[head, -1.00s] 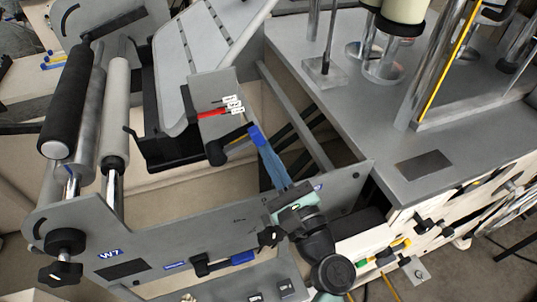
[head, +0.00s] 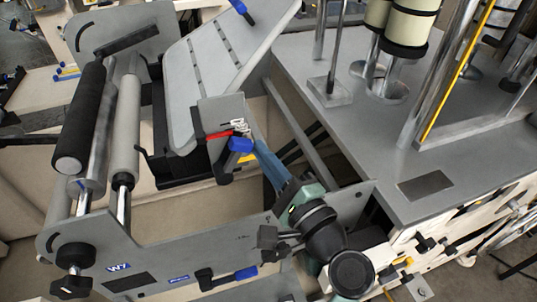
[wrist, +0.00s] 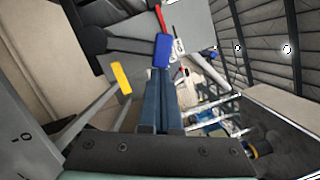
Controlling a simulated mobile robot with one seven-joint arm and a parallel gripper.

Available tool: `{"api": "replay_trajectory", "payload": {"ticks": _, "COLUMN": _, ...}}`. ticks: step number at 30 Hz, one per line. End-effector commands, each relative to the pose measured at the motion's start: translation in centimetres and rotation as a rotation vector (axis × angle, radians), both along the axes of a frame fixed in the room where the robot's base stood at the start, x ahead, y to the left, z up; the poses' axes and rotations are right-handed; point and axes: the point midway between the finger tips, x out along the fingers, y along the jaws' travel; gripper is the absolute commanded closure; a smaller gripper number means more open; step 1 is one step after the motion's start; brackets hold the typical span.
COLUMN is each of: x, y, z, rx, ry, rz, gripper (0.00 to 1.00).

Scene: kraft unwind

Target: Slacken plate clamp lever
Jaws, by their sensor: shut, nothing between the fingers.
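A red part with white tags (head: 220,134) is just above the grip. A yellow piece (head: 247,158) is below it. The front side plate (head: 190,252) carries another blue-gripped lever (head: 245,273). Rollers (head: 84,120) stand at left, a grey table (head: 375,140) at right.

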Motion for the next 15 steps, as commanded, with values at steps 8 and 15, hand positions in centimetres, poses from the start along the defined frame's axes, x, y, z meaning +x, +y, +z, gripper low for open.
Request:
{"api": "replay_trajectory", "payload": {"ticks": 8, "x": -0.16, "y": 0.51, "z": 0.56, "rx": -0.067, "ry": -0.023, "rz": 0.003, "gripper": 1.0}}
{"api": "replay_trajectory", "payload": {"ticks": 15, "x": -0.17, "y": 0.58, "z": 0.55, "rx": -0.077, "ry": -0.026, "rz": 0.003, "gripper": 1.0}}
